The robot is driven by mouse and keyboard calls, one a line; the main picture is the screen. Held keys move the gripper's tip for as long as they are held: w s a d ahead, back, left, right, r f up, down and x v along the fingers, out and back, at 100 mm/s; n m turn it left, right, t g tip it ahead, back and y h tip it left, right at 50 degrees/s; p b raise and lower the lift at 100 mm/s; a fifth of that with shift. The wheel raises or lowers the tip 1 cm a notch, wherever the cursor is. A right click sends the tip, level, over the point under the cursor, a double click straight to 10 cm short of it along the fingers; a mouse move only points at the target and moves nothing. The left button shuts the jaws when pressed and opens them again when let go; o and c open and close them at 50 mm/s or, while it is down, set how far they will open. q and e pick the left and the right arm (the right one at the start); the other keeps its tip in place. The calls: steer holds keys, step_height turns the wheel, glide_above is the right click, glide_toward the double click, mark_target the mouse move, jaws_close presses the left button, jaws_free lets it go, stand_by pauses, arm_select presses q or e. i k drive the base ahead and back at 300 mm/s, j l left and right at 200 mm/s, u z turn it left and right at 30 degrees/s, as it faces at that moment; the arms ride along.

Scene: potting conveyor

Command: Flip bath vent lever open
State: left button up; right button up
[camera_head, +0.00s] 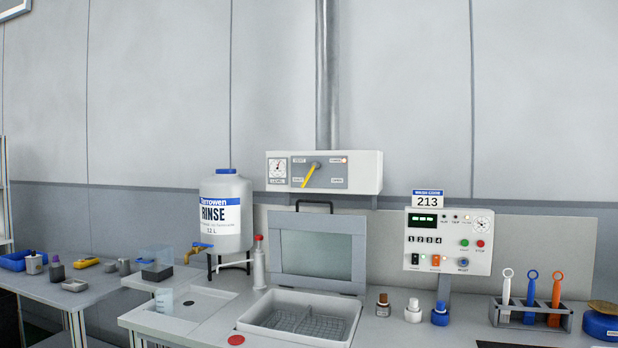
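The vent lever (309,175) is a thin yellow bar on the grey front plate of a white wall box (365,172), above the bath. It slants from a grey pivot at its upper right down to the lower left. A label beside the pivot seems to read VENT; the smaller labels are too small to read surely. The bath (343,335) is a grey basin with a wire rack inside, and its windowed lid (282,280) stands raised behind it. Neither of my grippers is in view, and nothing touches the lever.
A RINSE jug (222,215) with an orange tap stands left of the lid. A control panel (449,250) numbered 213 stands to the right. Small bottles (413,312) and a rack of tools (530,316) are on the right counter. The space before the lever looks clear.

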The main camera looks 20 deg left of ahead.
mark_target(315, 165)
steer(key=j+z, duration=0.45)
steer(key=j, duration=1.35)
